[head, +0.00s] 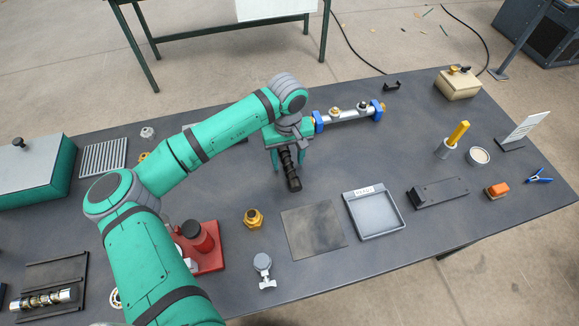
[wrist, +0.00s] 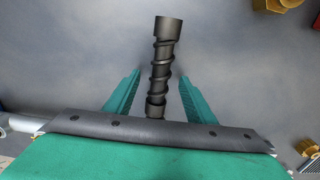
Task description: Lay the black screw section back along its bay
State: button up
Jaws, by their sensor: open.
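The black screw section (head: 292,174) lies on the dark table below my gripper (head: 288,158). In the wrist view the screw (wrist: 163,60) runs lengthwise away from my palm, with a plain collar at its far end. My gripper's green fingers (wrist: 160,76) are open, one on each side of the near part of the screw, with gaps on both sides. A black slotted rack (head: 60,274) at the lower left holds a shiny metal screw piece (head: 42,299); part of this rack is bare. I cannot tell for certain which place is the screw's bay.
A silver barrel with blue clamps (head: 349,116) lies just behind my gripper. A brass nut (head: 253,218), a dark mat (head: 313,230) and a grey labelled tray (head: 375,214) are in front. A red stand (head: 207,250) sits near my arm.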

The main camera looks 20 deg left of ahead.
jog(key=shift+f, duration=0.15)
grip_shut()
